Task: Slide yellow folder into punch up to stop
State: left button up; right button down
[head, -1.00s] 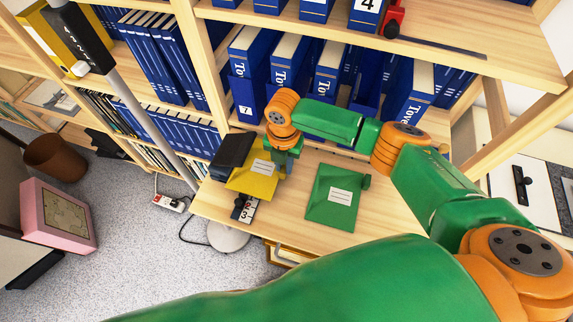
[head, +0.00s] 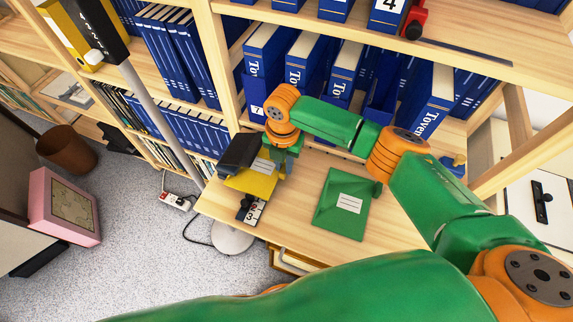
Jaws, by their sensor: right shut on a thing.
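The yellow folder (head: 254,183) lies on the wooden desk with a white label on it. The black punch (head: 239,151) stands at its upper left, and the folder's left edge is hidden at the punch's front. I cannot tell how deep the folder sits in it. My right gripper (head: 281,163) is shut on the folder's upper right side; its fingertips are small and partly hidden by the wrist. My left gripper is not in view.
A green folder (head: 343,204) lies on the desk to the right. A black-and-white number block (head: 250,209) lies near the front edge. Blue binders (head: 306,62) line the shelf behind. A round lamp base (head: 233,238) is below the desk edge.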

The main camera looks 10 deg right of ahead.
dwell(0.3)
jog(key=c, duration=0.7)
grip_release()
jog(key=shift+a, duration=0.1)
jog(key=shift+c, duration=0.2)
notch_tip(320, 180, up, 7)
jog(key=p, duration=0.7)
jog(key=shift+r+p, duration=0.15)
jog(key=shift+p, duration=0.2)
jog(key=shift+f, duration=0.2)
